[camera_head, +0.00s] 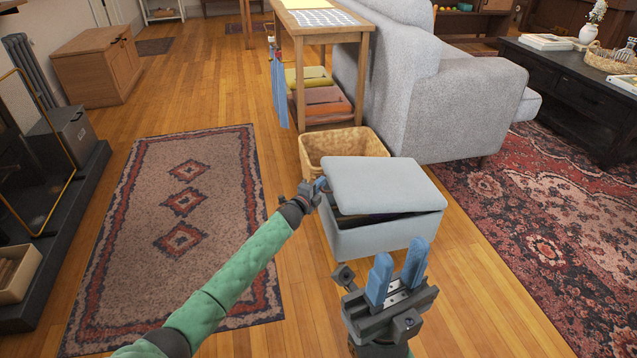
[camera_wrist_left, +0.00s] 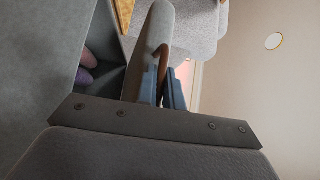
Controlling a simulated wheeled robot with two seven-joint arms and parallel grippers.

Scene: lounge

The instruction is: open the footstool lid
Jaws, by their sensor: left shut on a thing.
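The grey footstool (camera_head: 372,238) stands on the wood floor in the middle right of the head view. Its padded lid (camera_head: 385,183) is tilted slightly up, with a dark gap along the near side. My left gripper (camera_head: 321,185) is at the lid's left edge and shut on it; its fingertips are mostly hidden there. In the left wrist view, the lid edge (camera_wrist_left: 155,45) lies at the fingers (camera_wrist_left: 168,88), and purple contents (camera_wrist_left: 86,68) show inside the footstool. My right gripper (camera_head: 399,274) is open and empty, in front of the footstool.
A wicker basket (camera_head: 342,144) stands just behind the footstool. A grey sofa (camera_head: 430,95) and wooden side table (camera_head: 320,22) are beyond it. A patterned rug (camera_head: 180,210) lies left, and a red rug (camera_head: 545,205) right. Bare floor surrounds the footstool's front.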

